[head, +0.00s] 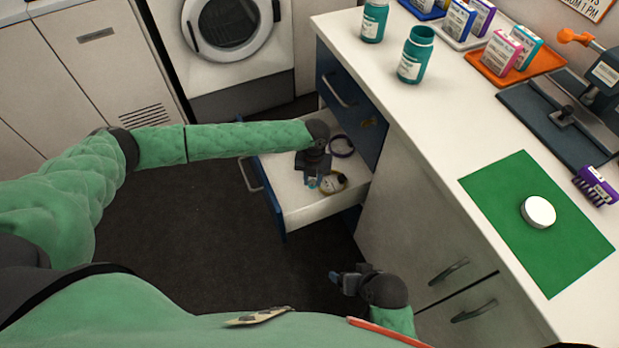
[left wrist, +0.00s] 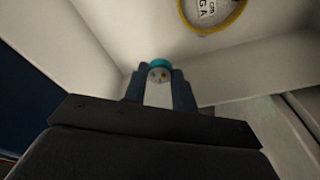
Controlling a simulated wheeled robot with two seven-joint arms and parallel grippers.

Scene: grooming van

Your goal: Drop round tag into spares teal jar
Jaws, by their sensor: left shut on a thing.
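My left gripper (head: 312,178) reaches down into the open drawer (head: 300,215). It is shut on a small teal-edged piece that looks like the round tag (left wrist: 159,74), held between the fingertips in the left wrist view. Two teal jars stand on the counter: one at the back (head: 374,20) and a nearer one with an open mouth (head: 416,55). Their labels are too small to read, so I cannot tell which is the spares jar. A white round lid (head: 538,211) lies on the green mat (head: 490,185). My right gripper (head: 347,280) hangs in front of the cabinet.
A yellow-rimmed round item (head: 334,182) and a purple ring (head: 341,146) lie in the drawer. Counter space between jars and mat is clear.

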